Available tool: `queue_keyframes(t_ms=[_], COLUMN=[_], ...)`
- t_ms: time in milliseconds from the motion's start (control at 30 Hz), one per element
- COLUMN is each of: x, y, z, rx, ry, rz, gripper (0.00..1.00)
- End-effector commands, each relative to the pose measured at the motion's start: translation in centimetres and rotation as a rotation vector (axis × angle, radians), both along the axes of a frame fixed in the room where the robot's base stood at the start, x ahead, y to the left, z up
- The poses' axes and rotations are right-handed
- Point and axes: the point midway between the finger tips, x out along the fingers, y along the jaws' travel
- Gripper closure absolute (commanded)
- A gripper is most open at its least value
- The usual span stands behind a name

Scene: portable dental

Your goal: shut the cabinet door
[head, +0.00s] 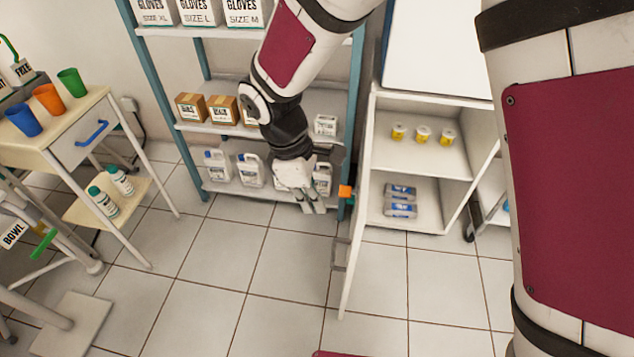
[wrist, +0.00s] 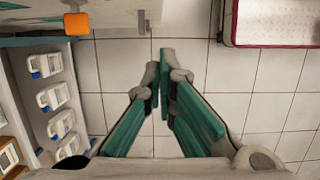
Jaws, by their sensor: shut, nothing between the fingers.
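The white cabinet (head: 432,178) stands right of centre in the head view, with its inside in sight. Its door (head: 355,243) stands open, swung out toward me and seen almost edge-on. A grey handle (head: 340,254) is on the door's left side. My gripper (head: 314,207) is shut and empty, pointing down, left of the door and apart from it. In the wrist view my gripper (wrist: 160,78) has its fingers together over the floor. A grey part, probably the handle (wrist: 143,20), shows at the top edge there.
An orange block (head: 346,191) sits by the door's hinge side. A blue-framed shelf (head: 358,110) with jugs and boxes is behind my gripper. The cabinet holds yellow tins (head: 422,134) and blue packs (head: 401,200). A cart (head: 72,125) stands left. Tiled floor in front is clear.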

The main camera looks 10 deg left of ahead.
Motion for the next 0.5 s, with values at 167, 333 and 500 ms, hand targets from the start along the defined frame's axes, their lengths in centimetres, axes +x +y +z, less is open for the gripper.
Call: queue_keyframes(t_ms=[167, 333, 500], x=[-0.1, 0.0, -0.2], y=[-1.0, -2.3, -4.4], z=[-3.8, -5.9, -5.7], rx=[-0.003, -0.001, 0.001], ry=[0.003, -0.001, -0.001], rz=[-0.001, -0.003, -0.002], gripper=[1.00, 1.00, 1.00])
